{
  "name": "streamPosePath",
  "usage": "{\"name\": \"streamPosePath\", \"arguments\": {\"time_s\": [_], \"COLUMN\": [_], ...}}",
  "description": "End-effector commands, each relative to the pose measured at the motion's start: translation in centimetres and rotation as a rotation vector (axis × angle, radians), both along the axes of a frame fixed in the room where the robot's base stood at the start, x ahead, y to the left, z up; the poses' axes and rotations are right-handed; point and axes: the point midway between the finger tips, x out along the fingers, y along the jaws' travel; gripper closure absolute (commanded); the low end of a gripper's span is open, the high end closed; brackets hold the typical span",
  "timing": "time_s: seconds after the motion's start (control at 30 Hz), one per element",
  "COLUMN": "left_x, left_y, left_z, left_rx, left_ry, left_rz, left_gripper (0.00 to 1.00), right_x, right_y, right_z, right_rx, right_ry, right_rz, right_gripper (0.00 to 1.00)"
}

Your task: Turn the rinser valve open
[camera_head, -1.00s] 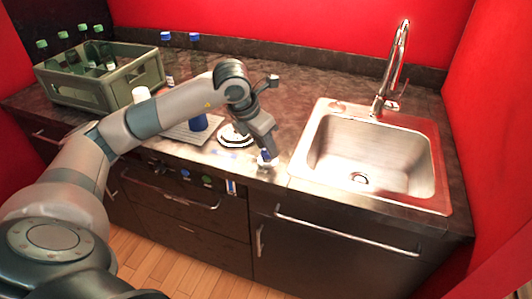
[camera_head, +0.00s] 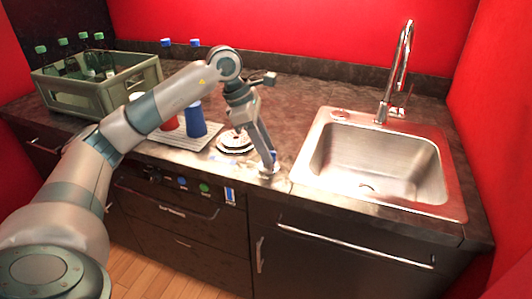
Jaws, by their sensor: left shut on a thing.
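The glass rinser (camera_head: 236,142) is a round, pale metal disc set on the dark counter, left of the sink. The rinser valve (camera_head: 268,170) is a small fitting with a silver base and some blue near the counter's front edge, to the right of the rinser. My left gripper (camera_head: 271,160) reaches down to it from above, with its fingers shut on the valve. The fingers cover most of the handle, so I cannot tell its exact angle. My right gripper is not in view.
A blue cup (camera_head: 195,119) and a red cup (camera_head: 170,122) stand on a tray (camera_head: 182,138) behind my left arm. A crate with green-capped bottles (camera_head: 95,98) is at the left. The steel sink (camera_head: 375,160) and tall faucet (camera_head: 397,75) are at the right.

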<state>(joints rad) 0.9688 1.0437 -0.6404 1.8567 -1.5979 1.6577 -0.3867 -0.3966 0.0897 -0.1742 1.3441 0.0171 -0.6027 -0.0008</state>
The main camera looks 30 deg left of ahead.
Motion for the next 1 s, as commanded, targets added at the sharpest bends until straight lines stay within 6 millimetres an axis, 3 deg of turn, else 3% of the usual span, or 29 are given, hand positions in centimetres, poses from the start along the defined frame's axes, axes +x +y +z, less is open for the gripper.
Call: {"name": "streamPosePath", "arguments": {"time_s": [0.4, 0.97, 1.0], "left_x": [0.29, 0.25, 0.25], "left_y": [0.12, 0.12, 0.12], "left_z": [0.1, 0.09, 0.08], "left_rx": [0.0, 0.002, 0.002], "left_ry": [-0.004, -0.003, -0.003], "left_rz": [-0.248, -0.288, -0.288], "left_gripper": [0.92, 0.92, 0.6], "right_x": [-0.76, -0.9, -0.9], "right_y": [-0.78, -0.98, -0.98], "right_z": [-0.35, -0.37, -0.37], "right_rx": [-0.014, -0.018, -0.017], "right_ry": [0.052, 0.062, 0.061], "right_rz": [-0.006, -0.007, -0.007], "right_gripper": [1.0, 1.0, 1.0]}}
